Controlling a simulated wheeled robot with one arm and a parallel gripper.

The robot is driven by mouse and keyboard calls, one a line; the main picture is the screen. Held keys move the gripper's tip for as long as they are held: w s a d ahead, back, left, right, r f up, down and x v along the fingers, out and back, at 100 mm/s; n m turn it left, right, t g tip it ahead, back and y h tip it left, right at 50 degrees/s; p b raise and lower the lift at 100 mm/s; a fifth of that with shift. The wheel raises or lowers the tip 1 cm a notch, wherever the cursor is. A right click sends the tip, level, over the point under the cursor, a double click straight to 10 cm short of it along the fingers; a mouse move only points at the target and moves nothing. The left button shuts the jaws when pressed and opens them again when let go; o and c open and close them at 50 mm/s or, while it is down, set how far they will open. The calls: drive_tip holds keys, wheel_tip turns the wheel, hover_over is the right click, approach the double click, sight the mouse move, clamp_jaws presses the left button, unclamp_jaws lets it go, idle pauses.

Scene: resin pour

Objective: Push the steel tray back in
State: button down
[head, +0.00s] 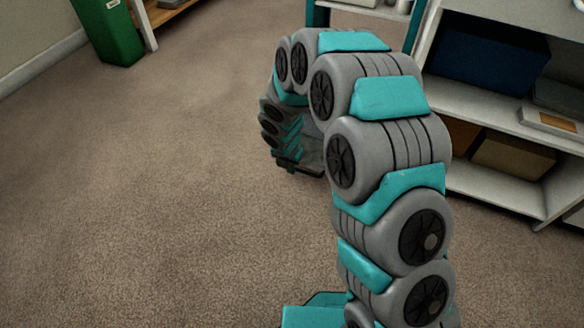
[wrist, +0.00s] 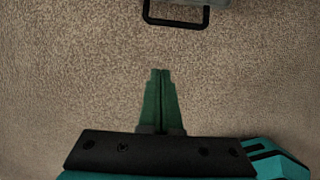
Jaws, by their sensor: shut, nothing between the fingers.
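In the wrist view my gripper (wrist: 160,72) is shut, its two green fingers together with nothing between them. It points at the carpet and toward a black loop handle (wrist: 176,25) at the top edge. The handle joins a grey piece (wrist: 186,3), cut off by the frame, which looks like the front of the steel tray. The fingertips are apart from the handle, with bare carpet showing between. In the head view a grey flat patch (head: 313,157) shows behind my arm and may be the tray; most is hidden. The fingertips are not clear there.
A white shelf unit (head: 490,187) with a dark blue bin (head: 495,62) and a brown box (head: 512,157) stands right of my arm. A green bin (head: 107,30) stands at the far left. The carpet (head: 150,190) on the left is clear.

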drive_tip(key=w+d+f+b, duration=0.2)
drive_tip(key=w+f, duration=0.3)
drive_tip(key=f, duration=0.3)
drive_tip(key=shift+w+f, duration=0.15)
